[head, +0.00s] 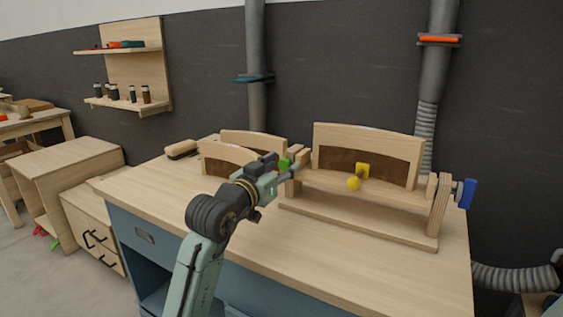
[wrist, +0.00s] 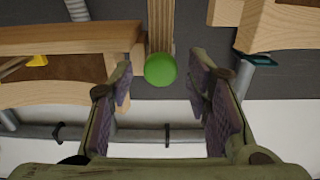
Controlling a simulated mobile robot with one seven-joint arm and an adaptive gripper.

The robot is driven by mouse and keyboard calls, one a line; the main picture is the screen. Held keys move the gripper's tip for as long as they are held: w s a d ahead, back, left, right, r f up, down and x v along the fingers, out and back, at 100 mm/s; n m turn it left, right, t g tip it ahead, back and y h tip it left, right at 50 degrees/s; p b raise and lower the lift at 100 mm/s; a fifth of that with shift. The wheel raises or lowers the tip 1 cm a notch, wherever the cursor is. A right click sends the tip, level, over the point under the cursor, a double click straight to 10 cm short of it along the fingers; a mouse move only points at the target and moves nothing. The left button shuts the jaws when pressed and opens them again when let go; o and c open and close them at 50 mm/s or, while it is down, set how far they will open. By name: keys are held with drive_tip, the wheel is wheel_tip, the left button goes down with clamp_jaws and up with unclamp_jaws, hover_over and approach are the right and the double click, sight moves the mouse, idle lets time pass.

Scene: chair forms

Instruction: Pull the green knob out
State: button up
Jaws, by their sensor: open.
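The green knob (head: 284,163) sits at the left end post of the wooden chair form on the bench. In the wrist view the round green knob (wrist: 160,70) shows at the end of a wooden post. My gripper (head: 280,170) is at the knob in the head view. In the wrist view my gripper (wrist: 162,82) is open, with one finger on each side of the knob. Gaps show between the knob and both fingers. The knob's shaft is hidden.
A yellow knob (head: 354,184) is on the front of the form and a blue knob (head: 466,194) at its right end. Other wooden forms (head: 226,158) stand behind my gripper. The bench top (head: 330,250) is clear in front.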

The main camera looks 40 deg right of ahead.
drive_tip(key=shift+w+d, duration=0.1)
drive_tip(key=shift+d, duration=0.2)
drive_tip(key=shift+c, duration=0.5)
clamp_jaws()
